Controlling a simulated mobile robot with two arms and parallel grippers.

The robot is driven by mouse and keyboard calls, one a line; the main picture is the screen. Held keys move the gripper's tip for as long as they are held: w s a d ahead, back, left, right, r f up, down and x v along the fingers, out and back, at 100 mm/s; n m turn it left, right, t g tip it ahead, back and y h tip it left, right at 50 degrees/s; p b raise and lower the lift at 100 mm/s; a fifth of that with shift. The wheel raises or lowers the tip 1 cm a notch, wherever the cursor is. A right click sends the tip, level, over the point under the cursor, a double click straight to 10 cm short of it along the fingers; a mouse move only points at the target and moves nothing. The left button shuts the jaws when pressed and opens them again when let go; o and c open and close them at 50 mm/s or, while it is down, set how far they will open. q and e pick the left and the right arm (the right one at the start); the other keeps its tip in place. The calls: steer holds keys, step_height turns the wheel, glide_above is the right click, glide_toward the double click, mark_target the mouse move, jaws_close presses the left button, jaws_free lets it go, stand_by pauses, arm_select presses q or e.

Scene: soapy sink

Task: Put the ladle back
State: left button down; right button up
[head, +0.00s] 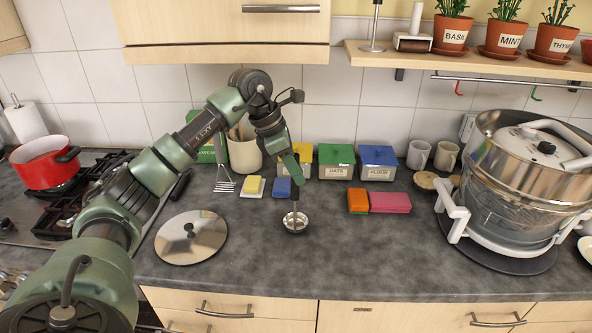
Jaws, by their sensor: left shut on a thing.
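The ladle (295,221) is a small shiny metal bowl with a thin, dark-looking handle, in the middle of the head view. It hangs nearly upright, bowl down, over the front part of the dark counter (330,260). I cannot tell whether the bowl touches the counter. My left gripper (297,185) is shut on the upper part of the ladle's handle and hides that part. A cream crock (244,153) stands by the wall behind my left arm, partly hidden by it. A metal rail (500,81) with a red hook (459,88) and a green hook (536,93) runs under the shelf.
A round metal lid (191,238) lies left of the ladle. Orange (358,201) and pink (390,202) blocks lie to its right. Tins, including a green-lidded one (336,161), stand behind. A large steel pot (525,190) fills the right side. Front-centre counter is clear.

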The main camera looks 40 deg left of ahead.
arm_select(q)
steer(key=c, duration=1.4)
jaws_free()
steer(key=shift+f, duration=0.1)
steer(key=shift+o, duration=0.5)
arm_select(e)
steer(key=shift+w+d, duration=0.1)
steer(key=shift+w, duration=0.3)
arm_select(q)
steer(key=shift+a+r, duration=0.1)
steer(key=shift+r, duration=0.15)
steer(key=b+v, duration=0.1)
steer(key=v, duration=1)
steer(key=shift+r+b, duration=0.35)
arm_select(e)
steer(key=shift+a+f, duration=0.25)
steer(key=shift+f, duration=0.65)
